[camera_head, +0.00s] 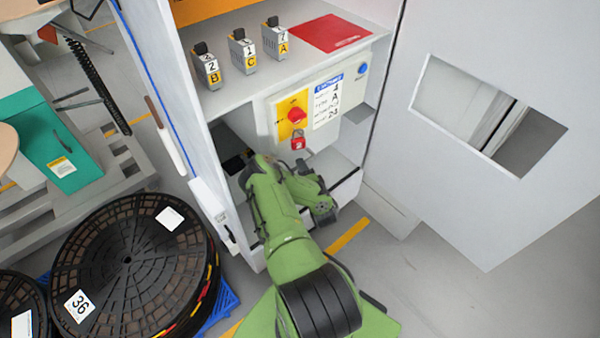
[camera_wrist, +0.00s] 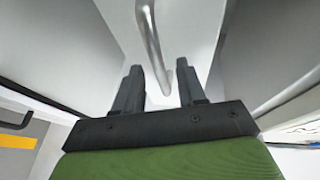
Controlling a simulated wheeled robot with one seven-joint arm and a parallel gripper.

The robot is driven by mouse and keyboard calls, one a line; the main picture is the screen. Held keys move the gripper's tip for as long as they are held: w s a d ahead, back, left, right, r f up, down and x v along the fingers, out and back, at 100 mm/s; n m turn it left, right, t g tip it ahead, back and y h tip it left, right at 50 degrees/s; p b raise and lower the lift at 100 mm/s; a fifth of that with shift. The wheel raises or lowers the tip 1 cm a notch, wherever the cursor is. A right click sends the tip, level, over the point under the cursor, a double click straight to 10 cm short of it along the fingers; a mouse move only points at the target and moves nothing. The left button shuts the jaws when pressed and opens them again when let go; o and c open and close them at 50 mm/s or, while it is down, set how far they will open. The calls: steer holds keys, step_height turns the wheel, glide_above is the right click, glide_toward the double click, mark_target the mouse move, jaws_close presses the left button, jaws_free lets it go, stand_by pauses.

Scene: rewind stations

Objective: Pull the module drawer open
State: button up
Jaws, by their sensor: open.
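The module drawer's light front (camera_wrist: 190,30) fills the upper middle of the wrist view. In the head view my green arm reaches into the lower part of the cabinet and hides the handle and my fingers.
The white cabinet (camera_head: 180,70) has an open door (camera_head: 400,150) with a window at right. Its shelf holds several numbered modules (camera_head: 242,52) and a red mat (camera_head: 330,33). Below are a red switch (camera_head: 297,116) and a padlock (camera_head: 298,144). Black reels (camera_head: 130,255) stand at lower left.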

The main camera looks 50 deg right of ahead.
steer(key=x, duration=0.2)
steer(key=shift+w+d+f+b, duration=0.1)
steer(key=shift+w+f+b, duration=0.1)
steer(key=shift+b, duration=0.2)
steer(key=shift+r, duration=0.1)
jaws_close()
